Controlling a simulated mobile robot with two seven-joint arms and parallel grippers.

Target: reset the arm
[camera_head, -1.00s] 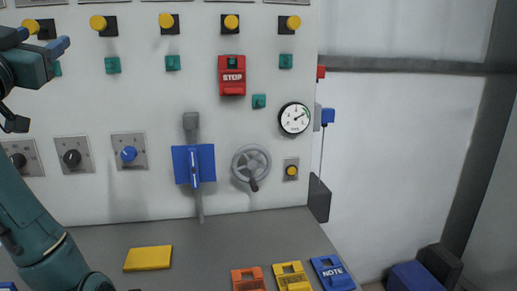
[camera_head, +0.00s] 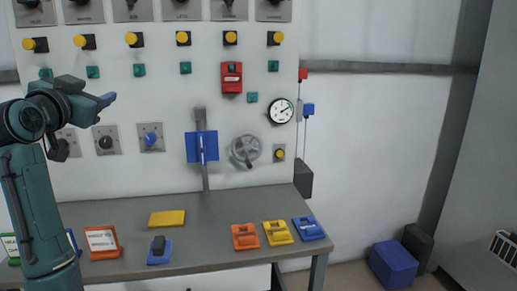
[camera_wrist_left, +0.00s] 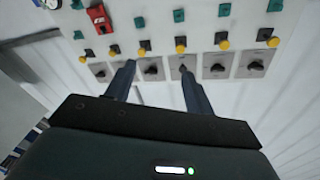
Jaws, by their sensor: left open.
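My left arm rises at the left edge of the head view, and its gripper (camera_head: 106,99) points right in front of the white panel (camera_head: 330,20). In the left wrist view the same gripper (camera_wrist_left: 158,76) has its two fingers spread apart with nothing between them. Beyond the fingers are the panel's black knobs (camera_wrist_left: 152,70) and yellow buttons (camera_wrist_left: 181,46), upside down in that view. The gripper appears apart from the panel. My right gripper is in neither view.
A grey table (camera_head: 215,220) stands below the panel. It bears a yellow plate (camera_head: 167,218), a blue holder (camera_head: 159,251), an orange framed card (camera_head: 102,241) and three coloured tags at right, one of them orange (camera_head: 245,237). A blue box (camera_head: 393,264) is on the floor at right.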

